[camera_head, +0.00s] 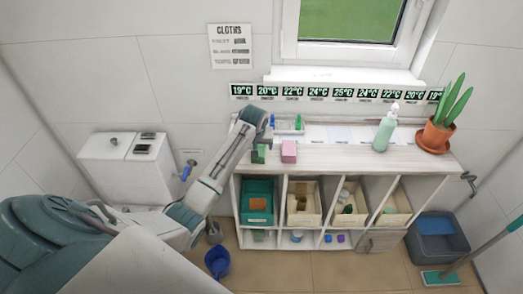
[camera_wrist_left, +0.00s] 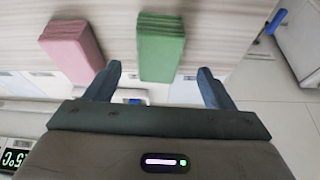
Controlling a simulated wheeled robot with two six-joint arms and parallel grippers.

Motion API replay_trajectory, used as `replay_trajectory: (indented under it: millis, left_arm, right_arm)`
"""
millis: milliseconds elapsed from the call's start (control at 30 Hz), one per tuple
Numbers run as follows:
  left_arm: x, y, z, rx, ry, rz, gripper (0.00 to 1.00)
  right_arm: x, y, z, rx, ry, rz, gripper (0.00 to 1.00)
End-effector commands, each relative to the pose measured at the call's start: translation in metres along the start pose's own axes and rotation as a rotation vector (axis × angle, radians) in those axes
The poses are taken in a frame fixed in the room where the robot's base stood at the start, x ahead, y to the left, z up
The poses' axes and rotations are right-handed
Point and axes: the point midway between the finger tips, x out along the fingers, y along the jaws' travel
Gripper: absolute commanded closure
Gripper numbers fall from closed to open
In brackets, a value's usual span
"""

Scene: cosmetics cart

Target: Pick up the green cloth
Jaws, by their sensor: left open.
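The green cloth (camera_head: 259,154) is a folded block on the left part of the wooden cart top. It also shows in the left wrist view (camera_wrist_left: 162,46), lying between the lines of my two fingers and mostly beyond their tips. My left gripper (camera_wrist_left: 159,69) is open, with a finger to each side of the cloth's near end and no visible contact. In the head view my left arm reaches in from the left and ends just behind the cloth; its fingers are hard to make out there. My right gripper is not in view.
A pink cloth (camera_head: 289,151) stands close right of the green one. A small tray (camera_head: 289,125) with blue and green items is behind. A soap bottle (camera_head: 385,129) and a potted plant (camera_head: 436,136) stand at the right. The cart's front-middle top is clear.

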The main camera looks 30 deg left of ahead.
Motion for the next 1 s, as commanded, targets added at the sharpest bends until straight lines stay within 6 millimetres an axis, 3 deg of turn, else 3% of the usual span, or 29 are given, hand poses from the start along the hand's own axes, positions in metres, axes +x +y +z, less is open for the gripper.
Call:
replay_trajectory:
  millis: [233,600,900,1000]
  left_arm:
    - [0.013,0.002,-0.003,0.0,-0.002,0.0,0.24]
    - [0.054,0.005,-0.006,0.001,-0.001,0.0,0.24]
    - [0.058,0.005,-0.006,0.001,0.001,0.0,0.24]
    - [0.058,0.005,-0.006,0.001,0.001,0.0,0.41]
  right_arm:
    - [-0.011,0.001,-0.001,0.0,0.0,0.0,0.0]
    - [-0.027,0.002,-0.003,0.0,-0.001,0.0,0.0]
    - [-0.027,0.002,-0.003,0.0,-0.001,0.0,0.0]
    - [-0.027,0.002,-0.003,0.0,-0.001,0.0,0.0]
